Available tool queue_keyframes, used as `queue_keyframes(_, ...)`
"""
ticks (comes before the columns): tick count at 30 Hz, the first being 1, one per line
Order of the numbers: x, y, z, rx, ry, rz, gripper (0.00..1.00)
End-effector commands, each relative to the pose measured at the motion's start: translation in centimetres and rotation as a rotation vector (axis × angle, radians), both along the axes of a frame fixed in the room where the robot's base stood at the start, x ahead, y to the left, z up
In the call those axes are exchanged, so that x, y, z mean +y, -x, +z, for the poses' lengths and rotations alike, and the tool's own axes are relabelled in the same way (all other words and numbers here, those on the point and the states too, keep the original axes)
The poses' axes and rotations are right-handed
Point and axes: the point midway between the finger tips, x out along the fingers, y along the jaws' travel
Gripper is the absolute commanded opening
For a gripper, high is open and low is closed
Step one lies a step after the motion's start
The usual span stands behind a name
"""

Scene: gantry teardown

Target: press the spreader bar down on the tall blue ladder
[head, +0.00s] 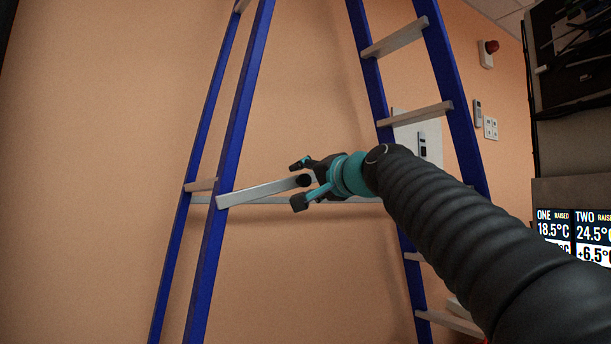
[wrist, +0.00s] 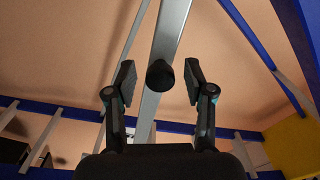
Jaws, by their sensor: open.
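The tall blue ladder (head: 231,130) stands spread open, with blue rails and grey rungs. Its silver spreader bar (head: 255,193) runs from the left front rail, sloping slightly up to a black knob (head: 304,180) in the middle. The bar's right part is hidden behind my gripper. My gripper (head: 299,183) is open at the knob, one finger above it and one below in the head view. In the wrist view the knob (wrist: 160,75) sits between the spread fingers, with a gap on both sides, and the silver bar (wrist: 172,30) runs behind it.
A second, thinner bar (head: 270,204) crosses behind at the far side of the ladder. An orange wall stands behind. A dark rack (head: 570,140) and a temperature display (head: 572,235) are at the right. A yellow surface (wrist: 297,148) shows at the wrist view's lower right.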

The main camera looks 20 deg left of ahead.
Motion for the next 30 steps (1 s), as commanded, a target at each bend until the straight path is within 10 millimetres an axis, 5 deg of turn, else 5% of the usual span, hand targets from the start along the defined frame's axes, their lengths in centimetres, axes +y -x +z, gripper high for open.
queue_keyframes(12,0.6,-0.5,0.0,0.000,0.000,0.000,0.53)
queue_keyframes(19,0.6,-0.5,0.0,0.000,0.000,0.000,0.00)
queue_keyframes(24,0.5,-0.5,-0.3,0.006,-0.004,-0.001,0.00)
queue_keyframes(30,0.2,-0.8,-3.5,0.138,-0.114,-0.001,0.00)
